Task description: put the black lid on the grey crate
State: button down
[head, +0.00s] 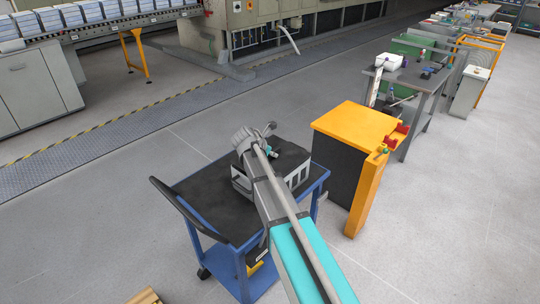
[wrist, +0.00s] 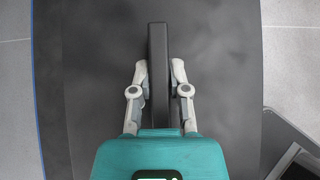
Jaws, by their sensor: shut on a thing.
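The black lid (wrist: 158,45) shows in the wrist view as a dark upright bar between my fingers, with a broad dark surface around it. My gripper (wrist: 160,78) is shut on that bar, one pale finger on each side. I cannot clearly tell where the lid's edge ends and the dark cart top begins. The grey crate (head: 299,177) sits on the blue cart in the head view, under and beside my arm, partly hidden by it. My fingertips are hidden in the head view. I cannot tell whether lid and crate touch.
The blue cart (head: 190,201) has a black top and a handle at its left, with bare room on the left part. An orange-topped cabinet (head: 352,123) stands close to its right. A grey workbench (head: 411,75) is further back. Open floor lies left of the cart.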

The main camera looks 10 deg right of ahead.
jog(key=shift+f+b, duration=0.65)
jog(key=c, duration=0.6)
grip_release()
jog(key=shift+r, duration=0.2)
jog(key=shift+r+p, duration=0.7)
jog(key=shift+p, duration=0.15)
jog(key=p+v, duration=0.8)
jog(key=v, duration=0.3)
jog(key=shift+s+a+r, duration=0.1)
jog(key=shift+s+a, duration=0.05)
jog(key=shift+a, duration=0.2)
